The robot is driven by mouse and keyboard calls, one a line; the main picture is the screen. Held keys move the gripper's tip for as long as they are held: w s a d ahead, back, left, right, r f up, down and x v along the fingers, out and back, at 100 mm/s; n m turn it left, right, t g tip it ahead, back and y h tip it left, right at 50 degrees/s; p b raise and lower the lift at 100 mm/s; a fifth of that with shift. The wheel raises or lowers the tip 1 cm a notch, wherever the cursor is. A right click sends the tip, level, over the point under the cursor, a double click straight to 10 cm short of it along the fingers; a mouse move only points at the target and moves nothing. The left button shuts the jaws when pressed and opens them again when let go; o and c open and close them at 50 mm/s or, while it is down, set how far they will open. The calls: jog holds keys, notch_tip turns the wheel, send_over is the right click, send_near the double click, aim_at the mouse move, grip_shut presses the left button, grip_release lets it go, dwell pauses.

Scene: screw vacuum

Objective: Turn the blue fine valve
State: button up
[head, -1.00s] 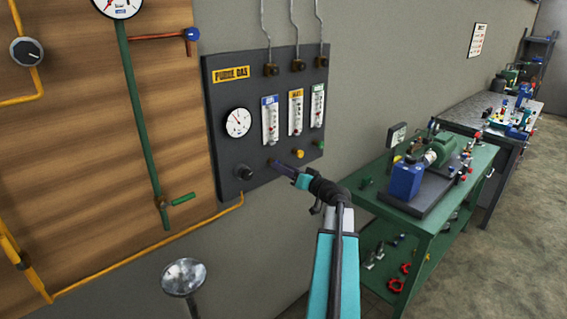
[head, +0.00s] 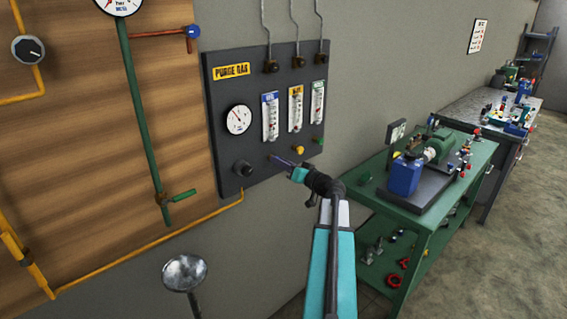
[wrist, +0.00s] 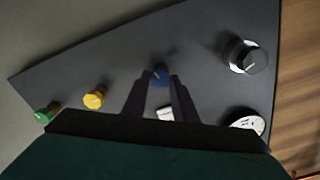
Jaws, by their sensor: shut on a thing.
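The blue fine valve (wrist: 160,75) is a small round blue knob on the dark purge gas panel (head: 220,100). In the wrist view it sits between the two fingertips of my gripper (wrist: 161,84), which is shut on it. In the head view my gripper (head: 274,159) reaches the panel below the blue-labelled flow tube (head: 270,118) and hides the blue knob. The yellow knob (head: 299,150) and green knob (head: 319,141) are to its right, free of the gripper.
A black knob (head: 243,168) and round gauge (head: 238,119) are on the panel, left of my gripper. A green pipe valve (head: 182,196) is on the wooden board further left. A green bench (head: 440,205) with a pump stands at the right.

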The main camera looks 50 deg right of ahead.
jog(key=shift+f+m+b, duration=0.25)
jog(key=shift+m+b, duration=0.25)
jog(key=shift+b, duration=0.2)
jog(key=shift+f+m+b, duration=0.1)
jog(key=shift+m+b, duration=3.45)
jog(key=shift+m, duration=1.75)
jog(key=o, duration=1)
jog(key=shift+o, duration=0.2)
jog(key=shift+s, duration=0.1)
jog(key=s+b, duration=0.3)
jog(key=s, duration=1)
jog(key=shift+s+a, duration=0.3)
jog(key=shift+a, duration=0.15)
